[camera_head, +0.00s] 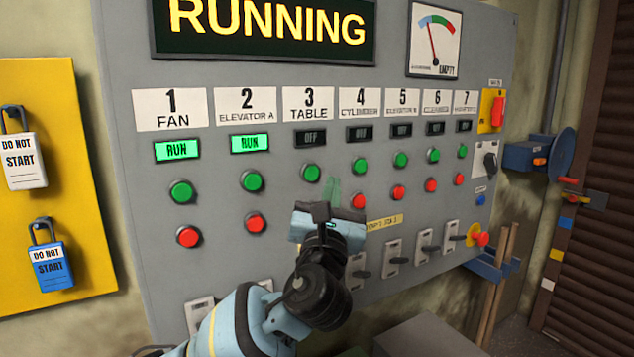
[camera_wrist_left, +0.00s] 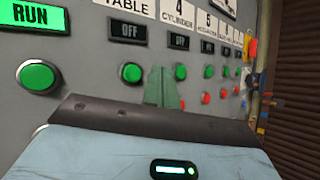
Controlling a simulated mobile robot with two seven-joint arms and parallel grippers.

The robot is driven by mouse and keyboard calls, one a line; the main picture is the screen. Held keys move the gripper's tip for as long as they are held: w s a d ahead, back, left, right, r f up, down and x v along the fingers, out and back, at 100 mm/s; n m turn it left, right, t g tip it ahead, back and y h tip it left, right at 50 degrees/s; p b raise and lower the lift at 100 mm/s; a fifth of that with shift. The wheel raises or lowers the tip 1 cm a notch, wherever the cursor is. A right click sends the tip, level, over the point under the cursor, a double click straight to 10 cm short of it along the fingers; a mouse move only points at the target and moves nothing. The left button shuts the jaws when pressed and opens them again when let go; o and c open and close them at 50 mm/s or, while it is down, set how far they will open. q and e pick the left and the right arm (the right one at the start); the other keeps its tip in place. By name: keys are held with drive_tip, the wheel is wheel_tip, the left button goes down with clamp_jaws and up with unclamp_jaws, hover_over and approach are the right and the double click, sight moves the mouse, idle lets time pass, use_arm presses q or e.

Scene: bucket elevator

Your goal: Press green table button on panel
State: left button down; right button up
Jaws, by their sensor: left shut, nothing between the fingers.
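The green table button (camera_head: 311,173) is on the grey panel (camera_head: 120,60) under the label "3 TABLE" and a dark display (camera_head: 311,138) reading OFF. It also shows in the left wrist view (camera_wrist_left: 131,74), left of the fingers. My left gripper (camera_head: 332,190) is shut and empty, with its greenish fingers pointing at the panel. In the head view the fingertips are just right of and slightly below the table button. In the left wrist view the fingers (camera_wrist_left: 163,87) cover part of the panel between the table and cylinder buttons. I cannot tell whether they touch the panel. My right gripper is not in view.
The fan green button (camera_head: 181,191) and Elevator A green button (camera_head: 252,181) have lit RUN displays. Red buttons, such as the fan one (camera_head: 189,236), sit below. Switches (camera_head: 392,258) line the lower panel. A yellow lockout board (camera_head: 70,180) hangs left.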

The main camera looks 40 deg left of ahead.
sight(312, 173)
use_arm(q)
drive_tip(key=a, duration=0.1)
drive_tip(key=w+a, duration=0.1)
drive_tip(key=a, duration=0.2)
drive_tip(key=shift+w, duration=0.35)
idle(0.3)
idle(0.8)
idle(0.6)
